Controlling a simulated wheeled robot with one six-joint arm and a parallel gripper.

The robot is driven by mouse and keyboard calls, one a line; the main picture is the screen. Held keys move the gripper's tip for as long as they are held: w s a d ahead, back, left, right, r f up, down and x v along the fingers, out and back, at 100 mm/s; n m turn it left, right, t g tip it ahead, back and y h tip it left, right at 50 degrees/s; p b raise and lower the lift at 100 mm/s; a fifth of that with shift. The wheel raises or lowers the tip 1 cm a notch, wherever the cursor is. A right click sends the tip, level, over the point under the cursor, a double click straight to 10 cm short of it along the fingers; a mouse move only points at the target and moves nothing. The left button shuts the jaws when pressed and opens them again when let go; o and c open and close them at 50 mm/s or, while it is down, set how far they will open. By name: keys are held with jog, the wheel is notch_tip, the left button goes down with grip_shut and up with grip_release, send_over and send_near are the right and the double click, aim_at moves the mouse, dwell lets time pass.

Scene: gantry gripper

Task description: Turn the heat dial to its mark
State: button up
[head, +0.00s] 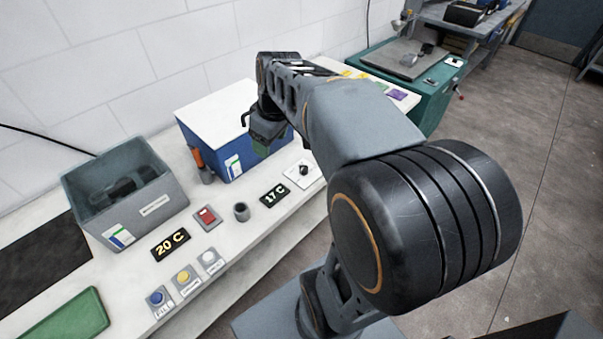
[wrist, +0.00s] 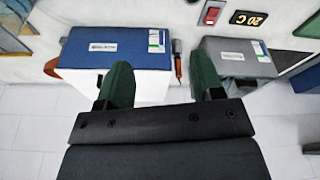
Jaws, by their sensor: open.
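The heat dial appears to be the black knob on a white plate (head: 303,171) on the bench, in the head view just left of my arm. A black display (head: 275,194) beside it reads 17 C. Another display (head: 171,244), further left, reads 20 C; it also shows in the wrist view (wrist: 248,18). The dial's mark is too small to make out. My gripper (head: 262,143) hangs by the blue box, behind and left of the dial. In the wrist view my gripper (wrist: 163,82) has its green fingers apart with nothing between them. The dial is not visible there.
A blue box (head: 245,153) with a white lid and a grey bin (head: 150,217) stand along the back. An orange-handled tool (head: 197,158) is between them. A red switch (head: 207,217), a dark cup (head: 241,212) and blue (head: 158,299), yellow (head: 185,278) and white (head: 210,259) buttons sit in front.

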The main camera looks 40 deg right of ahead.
jog(key=w+d+f+n+y+b, duration=0.2)
jog(key=w+d+f+n+b, duration=0.3)
jog(key=d+f, duration=0.55)
jog(key=n+y+b, duration=0.1)
jog(key=n+b, duration=0.2)
send_near(304, 168)
jog(key=shift+g, duration=0.3)
jog(key=x, duration=0.7)
jog(key=shift+w+f+b, duration=0.15)
jog(key=shift+w+b, duration=0.2)
jog(key=shift+b, duration=0.05)
jog(key=shift+x, duration=1)
jog(key=c, duration=0.9)
